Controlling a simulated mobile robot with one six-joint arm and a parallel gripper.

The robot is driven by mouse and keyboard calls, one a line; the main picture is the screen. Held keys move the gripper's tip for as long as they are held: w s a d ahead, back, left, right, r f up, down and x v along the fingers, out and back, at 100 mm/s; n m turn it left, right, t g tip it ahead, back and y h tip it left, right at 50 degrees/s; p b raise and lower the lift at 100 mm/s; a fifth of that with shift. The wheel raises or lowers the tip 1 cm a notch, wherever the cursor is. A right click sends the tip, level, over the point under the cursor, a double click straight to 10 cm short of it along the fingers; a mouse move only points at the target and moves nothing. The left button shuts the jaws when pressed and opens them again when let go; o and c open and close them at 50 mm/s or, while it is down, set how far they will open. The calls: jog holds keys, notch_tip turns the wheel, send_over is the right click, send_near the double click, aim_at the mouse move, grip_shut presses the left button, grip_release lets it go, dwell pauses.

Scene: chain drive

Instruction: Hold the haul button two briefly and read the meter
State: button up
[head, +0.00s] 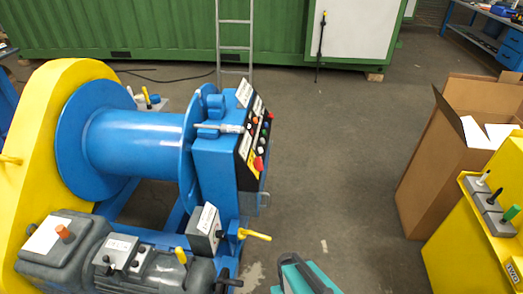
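A blue and yellow winch with a blue drum (135,140) stands at the left. On its right end a blue control box (213,165) carries a sloped black panel (244,146) with several small coloured buttons and white and yellow labels. A larger red knob (258,163) sits at the panel's lower end. The label print is too small to read, so I cannot tell which button is haul button two. I cannot make out a meter or its reading. My gripper is not in view.
A grey box with a white label (207,219) and a yellow-handled lever (255,235) sit below the control box. A teal and dark part (305,277) shows at the bottom edge. An open cardboard box (440,165) and yellow machine (465,250) stand right. Floor between is clear.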

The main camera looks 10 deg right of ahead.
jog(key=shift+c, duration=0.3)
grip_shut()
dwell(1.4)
